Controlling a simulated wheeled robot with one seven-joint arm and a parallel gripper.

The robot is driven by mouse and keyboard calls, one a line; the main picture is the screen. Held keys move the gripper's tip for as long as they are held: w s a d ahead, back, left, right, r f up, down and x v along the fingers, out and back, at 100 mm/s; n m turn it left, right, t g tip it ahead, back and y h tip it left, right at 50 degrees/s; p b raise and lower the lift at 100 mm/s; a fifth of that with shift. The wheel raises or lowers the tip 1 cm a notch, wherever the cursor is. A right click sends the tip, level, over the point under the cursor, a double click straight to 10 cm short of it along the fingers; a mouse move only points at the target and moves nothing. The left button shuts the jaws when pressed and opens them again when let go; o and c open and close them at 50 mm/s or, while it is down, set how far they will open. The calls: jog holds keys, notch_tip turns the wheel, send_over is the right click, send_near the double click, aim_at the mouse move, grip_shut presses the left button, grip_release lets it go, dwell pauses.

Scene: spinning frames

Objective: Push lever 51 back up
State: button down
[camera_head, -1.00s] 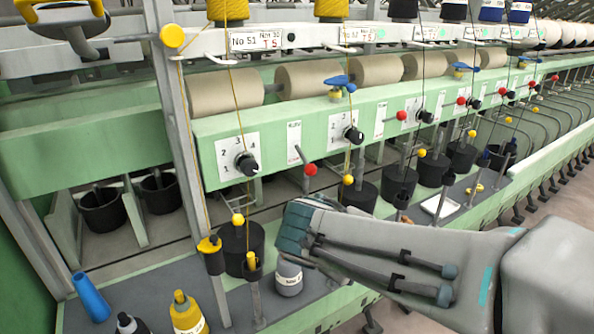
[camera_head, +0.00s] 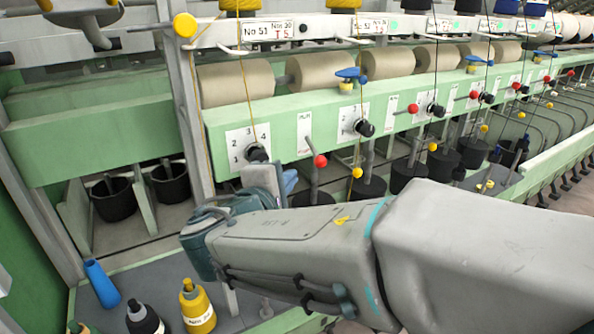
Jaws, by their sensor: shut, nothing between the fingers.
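Lever 51 is the red-ball lever (camera_head: 320,161) on the green rail under the "No 51" label (camera_head: 268,30). Its ball hangs below its slotted plate (camera_head: 304,132), lower than the neighbouring red ball (camera_head: 413,108) sits against its own plate. My gripper (camera_head: 284,181) is left of and a little below the red ball, under the black dial knob (camera_head: 257,153). It is shut with nothing held and appears apart from the lever. My wrist and forearm partly hide it and the area below the lever.
A numbered dial plate (camera_head: 248,142) is just above my gripper. Yellow threads hang near the lever, with a yellow bead (camera_head: 357,172) to its right. Yellow (camera_head: 197,308) and black (camera_head: 145,320) bottles and a blue cone (camera_head: 101,284) stand on the lower shelf. A grey post (camera_head: 190,120) rises at left.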

aim_at(314, 151)
jog(key=p+x, duration=0.1)
jog(key=x, duration=0.8)
jog(key=shift+r+p, duration=0.1)
jog(key=shift+p, duration=0.45)
